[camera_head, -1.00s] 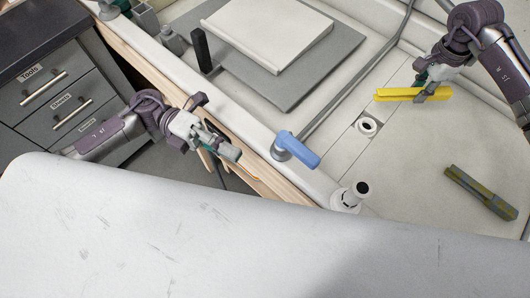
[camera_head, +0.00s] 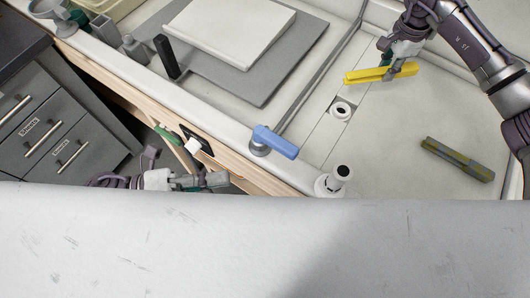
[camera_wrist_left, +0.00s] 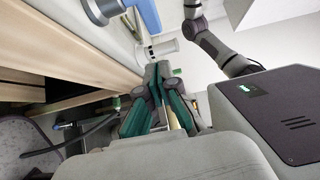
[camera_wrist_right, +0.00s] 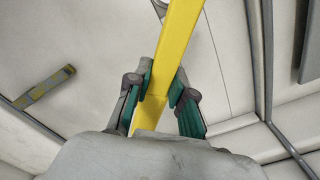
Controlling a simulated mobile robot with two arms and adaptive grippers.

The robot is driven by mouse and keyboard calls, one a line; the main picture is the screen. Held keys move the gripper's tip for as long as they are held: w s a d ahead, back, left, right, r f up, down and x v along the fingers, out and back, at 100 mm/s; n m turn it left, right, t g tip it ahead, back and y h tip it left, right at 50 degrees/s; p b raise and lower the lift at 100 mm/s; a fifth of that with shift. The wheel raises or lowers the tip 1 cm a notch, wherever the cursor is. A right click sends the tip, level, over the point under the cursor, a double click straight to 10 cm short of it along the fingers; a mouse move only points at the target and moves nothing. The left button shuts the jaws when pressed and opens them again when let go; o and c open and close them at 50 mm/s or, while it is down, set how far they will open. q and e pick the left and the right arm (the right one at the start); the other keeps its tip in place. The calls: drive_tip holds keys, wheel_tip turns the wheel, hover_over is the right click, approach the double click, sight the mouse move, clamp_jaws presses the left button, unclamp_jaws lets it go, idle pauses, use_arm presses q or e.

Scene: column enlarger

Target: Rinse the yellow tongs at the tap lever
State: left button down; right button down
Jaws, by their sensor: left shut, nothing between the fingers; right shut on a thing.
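The yellow tongs (camera_head: 357,76) are held in my right gripper (camera_head: 398,72), above the pale sink floor and beyond the round drain. In the right wrist view the tongs (camera_wrist_right: 178,42) run between the two closed fingers. The blue tap lever (camera_head: 277,142) sits on the sink's near rim, left of the drain, apart from the tongs. No water shows. My left gripper (camera_head: 218,180) is shut and empty, in front of the wooden cabinet front and below the lever. The left wrist view shows its closed fingers and part of the blue lever (camera_wrist_left: 147,14).
A green-brown bar (camera_head: 457,160) lies on the sink floor at right. A white round fitting (camera_head: 333,182) stands by the near rim. A grey board with a white slab (camera_head: 230,30) lies left. A metal pipe runs from the lever. Grey drawers (camera_head: 55,130) stand at far left.

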sight(284, 154)
use_arm(q)
drive_tip(key=x, duration=0.3)
drive_tip(key=w+x, duration=0.1)
drive_tip(key=x, duration=0.5)
drive_tip(key=shift+w+a, duration=0.25)
drive_tip(key=shift+w, duration=0.15)
drive_tip(key=shift+w+d, duration=0.35)
drive_tip(key=shift+w, duration=0.2)
drive_tip(key=shift+w+d, duration=0.1)
drive_tip(key=s+v, duration=0.3)
drive_tip(key=v, duration=1)
drive_tip(key=shift+d, duration=0.4)
